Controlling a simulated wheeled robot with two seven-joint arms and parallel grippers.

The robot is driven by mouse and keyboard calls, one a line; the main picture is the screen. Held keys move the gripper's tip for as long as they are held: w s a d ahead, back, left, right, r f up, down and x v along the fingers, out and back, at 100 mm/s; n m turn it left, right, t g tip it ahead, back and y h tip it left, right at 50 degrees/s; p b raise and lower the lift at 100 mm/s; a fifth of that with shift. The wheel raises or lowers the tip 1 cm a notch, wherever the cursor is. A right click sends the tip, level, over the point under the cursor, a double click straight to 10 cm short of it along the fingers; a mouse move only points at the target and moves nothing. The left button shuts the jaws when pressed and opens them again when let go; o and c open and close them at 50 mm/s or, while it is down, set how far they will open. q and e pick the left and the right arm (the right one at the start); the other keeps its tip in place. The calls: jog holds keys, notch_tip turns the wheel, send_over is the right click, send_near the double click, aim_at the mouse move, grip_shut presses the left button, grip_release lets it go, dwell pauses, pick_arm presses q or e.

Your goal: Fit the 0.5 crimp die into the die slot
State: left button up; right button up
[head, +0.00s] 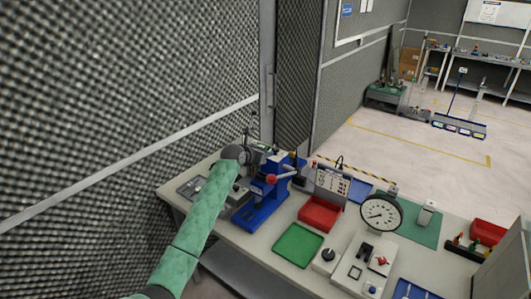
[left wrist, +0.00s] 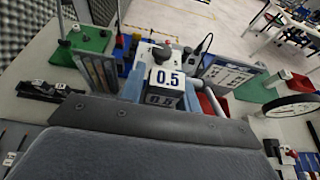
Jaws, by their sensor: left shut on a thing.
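The 0.5 crimp die (left wrist: 167,80) is a pale block with a dark blue "0.5" on its face. It sits at the tip of my left gripper (left wrist: 158,112), which is shut on it. In the head view my left gripper (head: 257,153) is over the back left of the bench, by the upper part of the blue press (head: 262,208). The press has a lever with a red knob (head: 271,179). In the left wrist view, blue press parts (left wrist: 134,82) show behind the die. I cannot make out the die slot; the gripper and die cover much of that area. My right gripper is out of view.
A red tray (head: 319,214) and a green tray (head: 298,245) lie right of the press. A foam wall (head: 120,90) is close on the left. A green stand (left wrist: 88,42) shows in the left wrist view.

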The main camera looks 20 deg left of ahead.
aim_at(269, 162)
pick_arm(q)
notch_tip(269, 162, down, 3)
jog(key=shift+s+d+f, duration=0.1)
jog(key=shift+f, duration=0.05)
jog(key=shift+f+b, duration=0.4)
jog(key=shift+f, duration=0.7)
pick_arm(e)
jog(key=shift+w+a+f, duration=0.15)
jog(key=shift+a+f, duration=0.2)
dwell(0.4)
pick_arm(q)
jog(key=shift+r+p, duration=0.1)
jog(key=shift+p, duration=0.3)
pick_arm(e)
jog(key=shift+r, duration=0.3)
